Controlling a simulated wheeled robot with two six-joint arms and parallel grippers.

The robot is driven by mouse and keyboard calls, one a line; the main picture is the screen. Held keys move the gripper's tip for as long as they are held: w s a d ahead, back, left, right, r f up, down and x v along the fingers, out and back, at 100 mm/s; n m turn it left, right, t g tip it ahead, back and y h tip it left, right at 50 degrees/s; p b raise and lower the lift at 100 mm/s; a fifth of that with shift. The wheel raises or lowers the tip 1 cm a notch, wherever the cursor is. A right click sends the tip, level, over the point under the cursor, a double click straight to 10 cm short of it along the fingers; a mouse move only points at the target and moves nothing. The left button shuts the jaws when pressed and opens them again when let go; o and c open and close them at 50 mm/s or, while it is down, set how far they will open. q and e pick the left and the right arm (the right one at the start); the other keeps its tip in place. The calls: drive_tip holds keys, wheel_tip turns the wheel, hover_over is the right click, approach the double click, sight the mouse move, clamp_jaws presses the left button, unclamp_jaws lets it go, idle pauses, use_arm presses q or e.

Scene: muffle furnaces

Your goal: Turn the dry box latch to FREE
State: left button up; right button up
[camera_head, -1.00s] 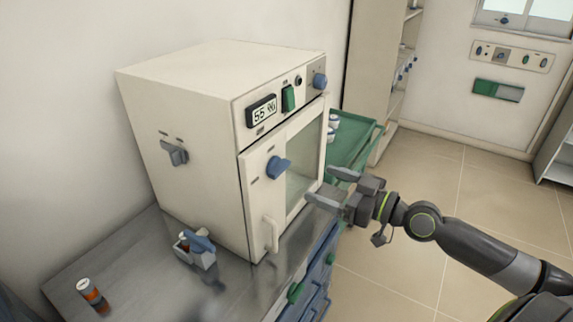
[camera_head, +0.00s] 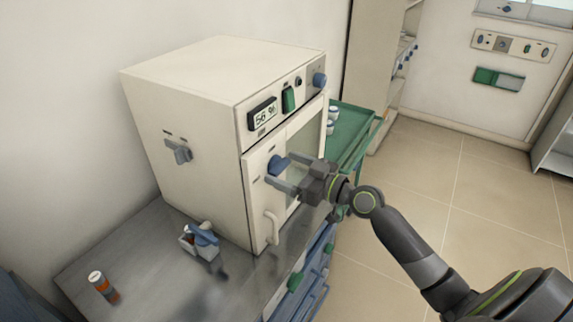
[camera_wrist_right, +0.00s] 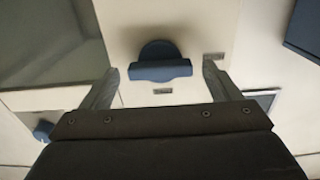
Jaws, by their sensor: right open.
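The dry box (camera_head: 190,95) is a cream cabinet on a steel bench, with a glass window in its front door and a display reading about 56 %. The blue latch (camera_head: 277,165) is on the door's front, left of the window. My right gripper (camera_head: 285,172) is open at the latch. In the right wrist view the latch (camera_wrist_right: 160,68) is a round blue base with a straight bar handle, lying between and slightly beyond the open fingertips (camera_wrist_right: 160,75). No contact shows. Small labels (camera_wrist_right: 163,91) sit near it, too blurred to read. My left gripper is not in view.
The door's pale handle (camera_head: 271,228) is below the latch. A green tray (camera_head: 350,135) is behind.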

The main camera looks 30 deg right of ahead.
drive_tip(key=shift+w+a, duration=0.15)
drive_tip(key=shift+w, duration=0.05)
drive_tip(key=shift+c, duration=0.4)
drive_tip(key=c, duration=0.9)
